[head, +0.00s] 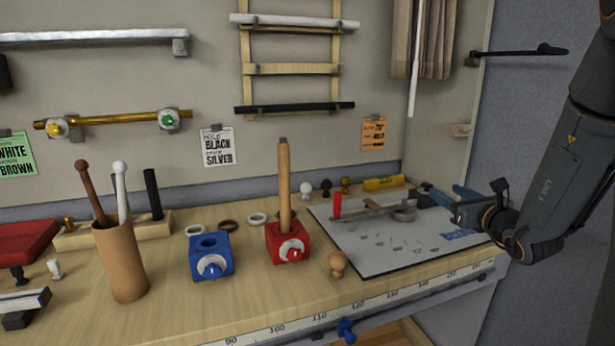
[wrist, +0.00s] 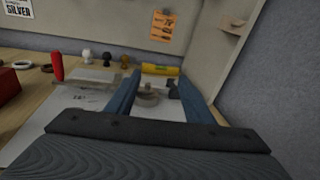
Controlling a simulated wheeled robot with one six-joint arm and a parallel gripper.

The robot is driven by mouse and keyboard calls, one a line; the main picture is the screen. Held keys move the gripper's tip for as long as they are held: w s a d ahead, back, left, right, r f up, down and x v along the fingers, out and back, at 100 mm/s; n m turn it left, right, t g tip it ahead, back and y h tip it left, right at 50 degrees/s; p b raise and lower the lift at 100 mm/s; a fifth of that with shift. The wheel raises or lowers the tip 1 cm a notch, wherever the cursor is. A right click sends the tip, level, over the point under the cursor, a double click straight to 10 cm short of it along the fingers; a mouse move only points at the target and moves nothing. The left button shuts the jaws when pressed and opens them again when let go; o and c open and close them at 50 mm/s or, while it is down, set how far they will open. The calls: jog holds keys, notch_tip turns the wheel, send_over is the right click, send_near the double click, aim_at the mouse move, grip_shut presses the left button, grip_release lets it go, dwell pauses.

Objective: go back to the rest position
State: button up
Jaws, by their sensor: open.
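My gripper (head: 440,194) is at the right end of the workbench (head: 170,305), above the right part of a white sheet (head: 385,247). In the wrist view, its two blue fingers (wrist: 158,84) stand apart with nothing held between them. A grey ring-like part (wrist: 148,99) shows beyond the fingers, lower down on the bench. My arm comes in from the right side of the head view.
A red block (head: 288,243) with an upright wooden rod, a blue block (head: 211,256) and a brown cup (head: 119,262) of rods stand left. A yellow level (head: 384,183) lies at the back. A grey wall (wrist: 285,90) is close on the right.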

jog(key=s+a+f+n+g+y, duration=0.2)
jog(key=s+a+n+g+y, duration=0.15)
jog(key=a, duration=0.45)
jog(key=s+a+f+n+g+y, duration=0.2)
jog(key=a+n, duration=0.2)
jog(key=a, duration=0.3)
jog(key=s+a+f+n+g+y+b, duration=0.1)
jog(key=s+a+f+n+g, duration=0.45)
jog(key=s+a+n, duration=0.35)
jog(key=s+a+f+n+g+h, duration=0.1)
jog(key=s+f+n+g, duration=0.15)
jog(key=s, duration=0.35)
jog(key=s+f+n+g+h, duration=0.1)
jog(key=s+f+n+g, duration=0.15)
jog(key=s, duration=0.25)
jog(key=s+d+f+n+g+h+b, duration=0.1)
jog(key=s+d+n+h, duration=0.5)
jog(key=n, duration=0.5)
jog(key=shift+s+d+f+n+h, duration=0.25)
jog(key=shift+d+n+h, duration=0.1)
jog(key=shift+d+h, duration=0.3)
